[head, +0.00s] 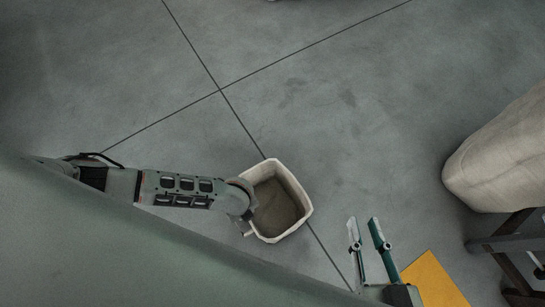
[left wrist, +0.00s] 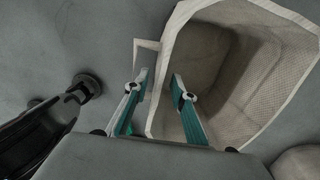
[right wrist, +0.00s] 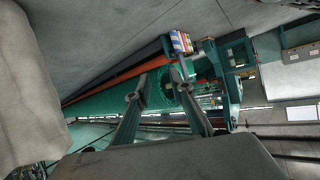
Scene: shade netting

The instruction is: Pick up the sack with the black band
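A beige open-topped fabric sack (head: 299,196) stands on the floor at the middle of the head view. Its pale rim and woven inside fill the right of the left wrist view (left wrist: 262,95). No black band shows on its visible sides. My left gripper (left wrist: 159,82) is open at the sack's edge. One finger overlaps the sack's opening and the other is outside, with the rim between them; contact cannot be told. In the head view its fingers are mostly hidden. My right gripper (head: 362,222) is open and empty, right of the sack; it also shows in the right wrist view (right wrist: 158,82).
A large beige cloth-like object (head: 505,150) is at the right, above a dark metal frame (head: 505,243). A yellow patch (head: 432,280) lies near my right gripper. A green machine with a long roll (right wrist: 125,102) shows in the right wrist view. The upper floor is clear.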

